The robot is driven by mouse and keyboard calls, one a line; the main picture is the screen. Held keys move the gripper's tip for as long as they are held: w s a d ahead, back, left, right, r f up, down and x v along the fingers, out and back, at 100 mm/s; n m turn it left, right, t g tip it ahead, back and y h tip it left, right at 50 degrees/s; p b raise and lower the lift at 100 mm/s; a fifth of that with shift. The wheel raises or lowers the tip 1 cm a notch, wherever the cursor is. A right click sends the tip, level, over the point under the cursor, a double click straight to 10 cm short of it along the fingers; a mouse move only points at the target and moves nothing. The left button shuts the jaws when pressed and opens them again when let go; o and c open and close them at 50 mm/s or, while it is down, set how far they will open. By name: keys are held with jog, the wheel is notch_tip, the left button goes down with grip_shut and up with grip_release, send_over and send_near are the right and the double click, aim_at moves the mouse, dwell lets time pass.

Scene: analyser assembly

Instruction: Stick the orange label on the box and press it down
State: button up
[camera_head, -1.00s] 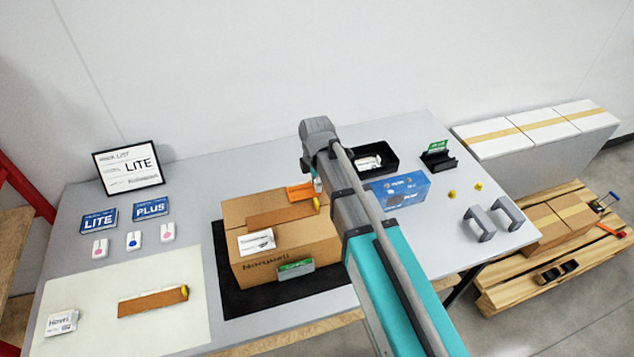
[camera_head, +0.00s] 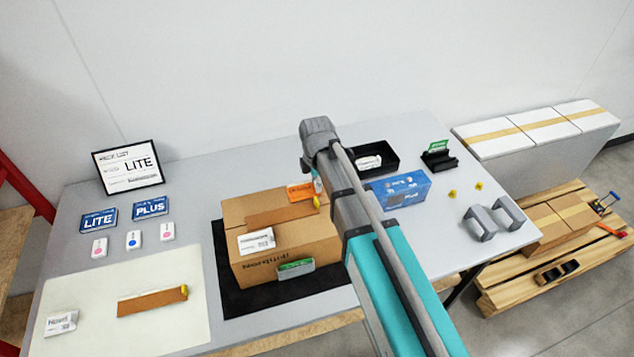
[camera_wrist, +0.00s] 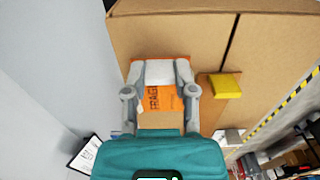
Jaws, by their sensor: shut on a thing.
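The brown cardboard box (camera_head: 290,245) stands on a black mat on the table. The orange label (camera_head: 301,192) lies against the box's top near its back right corner. In the wrist view the label (camera_wrist: 160,97), with dark FRAGILE lettering, is at my gripper (camera_wrist: 160,74). The fingers are shut on a pale block in the middle of the label, and orange shows around the fingertips. The label looks flat against the cardboard; I cannot tell whether all of it touches. In the head view my arm hides the fingertips and the box's right end.
A brown strip with a yellow tab (camera_wrist: 225,85) lies on the box beside the label. A blue box (camera_head: 398,190) and black tray (camera_head: 378,146) stand to the right.

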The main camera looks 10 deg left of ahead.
jog(key=o, duration=0.8)
jog(key=shift+c, duration=0.2)
jog(key=shift+r, duration=0.15)
jog(key=shift+r+p, duration=3.4)
jog(key=shift+p, duration=0.15)
jog(key=shift+s+a, duration=0.1)
jog(key=c, duration=0.4)
jog(key=shift+s+a+r, duration=0.15)
jog(key=shift+a, duration=0.15)
jog(key=shift+c, duration=0.9)
jog(key=s+a+p, duration=0.1)
jog(key=a, duration=0.1)
jog(key=s+a+r, duration=0.1)
jog(key=a, duration=0.1)
jog(key=shift+s+r+p, duration=0.15)
jog(key=shift+s+p, duration=0.05)
jog(key=shift+p, duration=0.15)
grip_shut()
